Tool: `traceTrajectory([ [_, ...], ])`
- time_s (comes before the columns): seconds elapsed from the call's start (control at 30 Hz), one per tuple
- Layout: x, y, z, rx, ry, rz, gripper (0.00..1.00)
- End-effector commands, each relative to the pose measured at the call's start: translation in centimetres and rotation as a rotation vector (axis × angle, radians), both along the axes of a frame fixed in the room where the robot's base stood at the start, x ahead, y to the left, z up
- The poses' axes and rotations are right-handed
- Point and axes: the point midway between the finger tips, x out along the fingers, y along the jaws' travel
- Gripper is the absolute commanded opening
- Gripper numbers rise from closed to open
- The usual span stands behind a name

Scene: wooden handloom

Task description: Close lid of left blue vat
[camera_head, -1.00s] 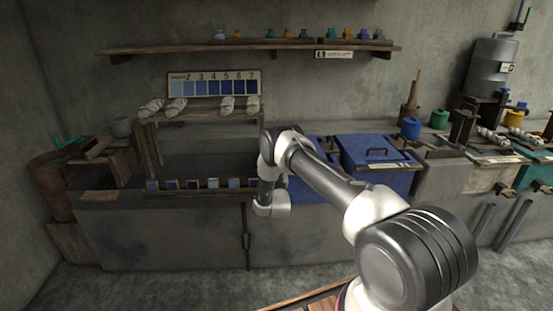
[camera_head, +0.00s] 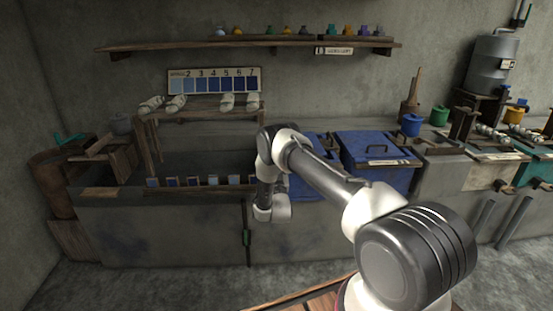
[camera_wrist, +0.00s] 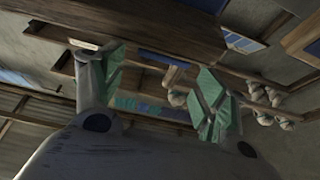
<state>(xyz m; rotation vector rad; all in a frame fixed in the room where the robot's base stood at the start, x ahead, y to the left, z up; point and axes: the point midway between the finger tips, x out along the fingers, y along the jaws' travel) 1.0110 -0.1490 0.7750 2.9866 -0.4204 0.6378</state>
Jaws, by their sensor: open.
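Two blue vats stand side by side in the counter in the head view. The left blue vat (camera_head: 305,187) is largely hidden behind my arm; only patches of blue show, so I cannot tell how its lid lies. The right blue vat (camera_head: 375,150) has a flat blue lid with a dark handle, lying shut. In the head view my wrist hangs just left of the left vat, and my fingers are hidden. In the wrist view my gripper (camera_wrist: 160,88) has its two green-padded fingers wide apart with nothing between them.
A row of small blue sample blocks (camera_head: 208,182) lines the counter's front to the left. A wooden rack (camera_head: 205,108) with pale rolls stands behind it. A blue pot (camera_head: 411,125) stands right of the vats. A shelf (camera_head: 280,43) runs along the wall.

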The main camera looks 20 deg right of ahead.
Motion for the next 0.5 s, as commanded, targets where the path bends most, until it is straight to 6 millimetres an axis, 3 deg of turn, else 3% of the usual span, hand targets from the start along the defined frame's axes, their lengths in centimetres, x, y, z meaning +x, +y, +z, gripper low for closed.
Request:
traceTrajectory([
  [0.3,-6.0,1.8,-2.9,0.0,0.003,0.002,0.73],
  [0.5,-7.5,2.2,-3.5,0.001,0.0,0.0,0.73],
])
